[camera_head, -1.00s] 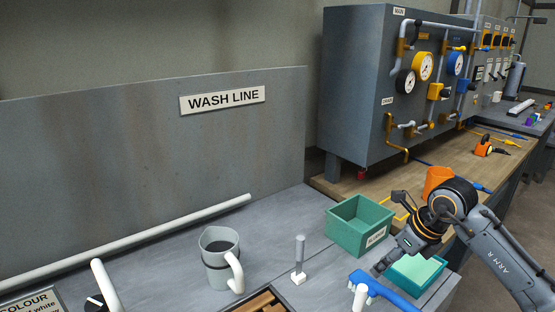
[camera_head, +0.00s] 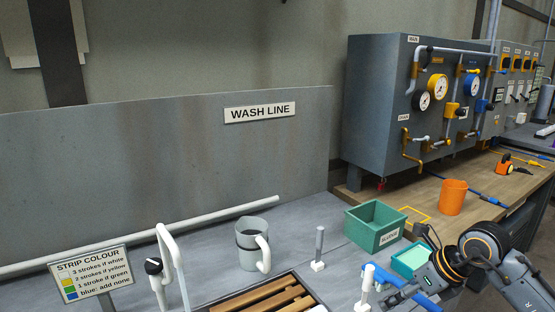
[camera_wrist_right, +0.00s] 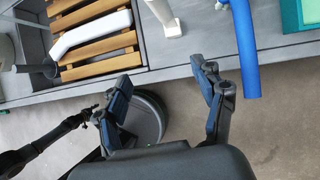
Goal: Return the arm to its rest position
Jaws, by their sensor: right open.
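My right arm comes in at the lower right of the head view, bent at an orange-ringed joint. Its gripper (camera_head: 398,292) hangs low by the front edge of the grey wash bench (camera_head: 335,274), beside a blue tube (camera_head: 418,298). The right wrist view shows the same gripper (camera_wrist_right: 163,88) with its two fingers wide apart and nothing between them. My left gripper does not show in the head view.
On the bench stand a grey mug (camera_head: 250,252), a wooden slatted rack (camera_head: 265,304), a green bin (camera_head: 375,232), a teal tray (camera_head: 410,258) and upright posts. An orange cup (camera_head: 452,197) stands on the wooden bench behind. Open floor (camera_wrist_right: 270,140) lies in front.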

